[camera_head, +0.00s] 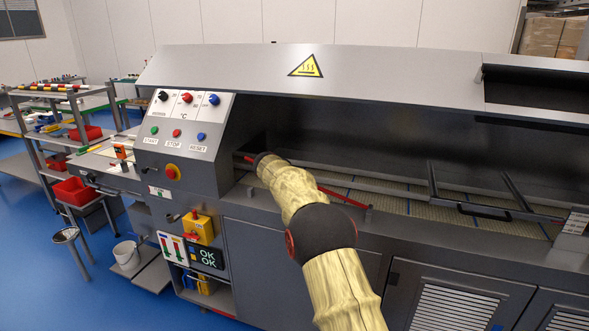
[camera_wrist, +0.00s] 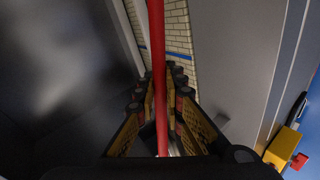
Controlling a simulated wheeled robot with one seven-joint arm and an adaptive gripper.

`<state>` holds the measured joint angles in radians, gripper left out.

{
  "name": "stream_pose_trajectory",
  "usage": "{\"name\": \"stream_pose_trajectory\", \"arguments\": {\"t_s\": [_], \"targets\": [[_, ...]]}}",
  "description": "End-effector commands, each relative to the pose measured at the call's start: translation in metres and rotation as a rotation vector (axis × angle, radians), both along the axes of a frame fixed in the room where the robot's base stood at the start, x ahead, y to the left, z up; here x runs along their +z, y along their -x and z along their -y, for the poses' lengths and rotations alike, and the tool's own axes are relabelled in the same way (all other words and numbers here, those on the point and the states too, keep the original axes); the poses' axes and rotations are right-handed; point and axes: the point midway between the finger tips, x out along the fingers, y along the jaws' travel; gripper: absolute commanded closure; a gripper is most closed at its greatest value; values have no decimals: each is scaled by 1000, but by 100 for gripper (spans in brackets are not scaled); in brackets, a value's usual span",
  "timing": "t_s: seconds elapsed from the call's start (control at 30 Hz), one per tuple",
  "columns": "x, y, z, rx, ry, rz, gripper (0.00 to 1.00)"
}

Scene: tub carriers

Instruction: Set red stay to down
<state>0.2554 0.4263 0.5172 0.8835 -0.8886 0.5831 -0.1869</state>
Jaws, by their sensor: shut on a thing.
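The red stay (camera_head: 342,197) is a thin red bar along the front of the long grey machine's opening. In the head view its right end meets a small upright red piece (camera_head: 368,213), and my arm covers its middle. In the wrist view the red stay (camera_wrist: 157,40) runs lengthwise between the fingers of my gripper (camera_wrist: 160,80), which are closed around it. The fingers are hidden behind my arm in the head view. Whether the stay rests on the machine's edge cannot be told.
A grey hood (camera_head: 390,75) with a yellow heat sign overhangs the opening. A woven belt (camera_head: 400,205) runs inside, with a dark frame (camera_head: 470,209) over it at right. The control panel (camera_head: 185,125) stands close left of my arm. Blue floor lies open at lower left.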

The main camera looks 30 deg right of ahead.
Motion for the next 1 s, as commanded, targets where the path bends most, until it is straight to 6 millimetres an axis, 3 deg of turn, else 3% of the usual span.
{"name": "stream_pose_trajectory", "arguments": {"t_s": [0.13, 0.5, 1.0], "targets": [[-24, -13, -3, 3, 45, -58, 100], [-71, -19, -5, 2, 133, -171, 100], [-88, -19, -5, 2, 161, -210, 100]]}}
